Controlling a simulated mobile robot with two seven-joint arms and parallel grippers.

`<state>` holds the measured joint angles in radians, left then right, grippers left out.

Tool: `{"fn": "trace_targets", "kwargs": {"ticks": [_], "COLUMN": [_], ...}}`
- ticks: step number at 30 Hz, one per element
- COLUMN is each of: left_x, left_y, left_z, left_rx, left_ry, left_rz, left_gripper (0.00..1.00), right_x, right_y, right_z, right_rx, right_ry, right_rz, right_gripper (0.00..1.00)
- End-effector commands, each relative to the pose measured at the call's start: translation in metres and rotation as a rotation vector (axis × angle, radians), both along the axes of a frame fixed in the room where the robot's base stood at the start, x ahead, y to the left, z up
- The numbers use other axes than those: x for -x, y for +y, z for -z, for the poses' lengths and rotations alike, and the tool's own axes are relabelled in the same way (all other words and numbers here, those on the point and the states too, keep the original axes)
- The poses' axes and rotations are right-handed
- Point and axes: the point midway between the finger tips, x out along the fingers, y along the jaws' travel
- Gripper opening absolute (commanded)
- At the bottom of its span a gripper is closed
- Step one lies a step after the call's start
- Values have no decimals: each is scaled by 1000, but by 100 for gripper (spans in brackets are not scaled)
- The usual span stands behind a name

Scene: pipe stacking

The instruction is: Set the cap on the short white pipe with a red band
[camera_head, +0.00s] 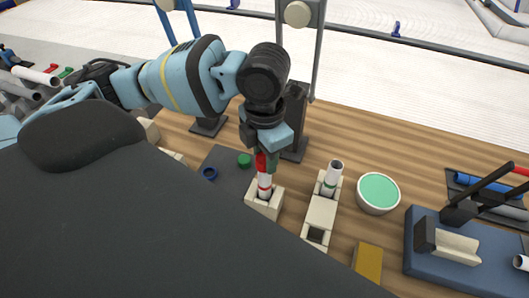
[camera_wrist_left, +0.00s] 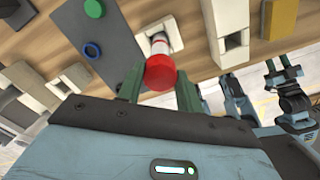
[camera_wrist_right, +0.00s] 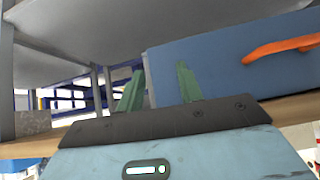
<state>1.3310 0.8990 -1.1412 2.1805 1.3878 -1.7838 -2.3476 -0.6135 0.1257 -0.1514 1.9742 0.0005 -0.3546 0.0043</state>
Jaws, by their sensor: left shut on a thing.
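The red cap (camera_head: 261,162) is held between the green fingers of my left gripper (camera_head: 266,158), directly over the top of the short white pipe with a red band (camera_head: 265,187). The pipe stands upright in a beige block (camera_head: 263,208). In the left wrist view the round red cap (camera_wrist_left: 160,73) covers the near end of the pipe (camera_wrist_left: 160,45). I cannot tell whether the cap is seated or just above the rim. My right gripper (camera_wrist_right: 158,84) shows only in its own wrist view, fingers apart and empty.
A green cap (camera_head: 244,160) and a blue ring-like cap (camera_head: 209,173) lie on a dark mat. A green-topped bowl (camera_head: 378,192) and a blue stand (camera_head: 430,270) are to the right.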

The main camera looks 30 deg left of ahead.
Motion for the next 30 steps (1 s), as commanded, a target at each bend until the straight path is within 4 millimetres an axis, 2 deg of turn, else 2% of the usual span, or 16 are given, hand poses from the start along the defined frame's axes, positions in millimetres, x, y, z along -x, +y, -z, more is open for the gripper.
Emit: {"fn": "trace_targets", "kwargs": {"ticks": [30], "left_x": [0], "left_y": [0], "left_z": [10], "left_rx": [0], "left_ry": [0], "left_rz": [0], "left_gripper": [14], "right_x": [0], "right_y": [4], "right_z": [0], "right_rx": [-11], "right_ry": [0], "right_rz": [11], "right_gripper": [36]}}
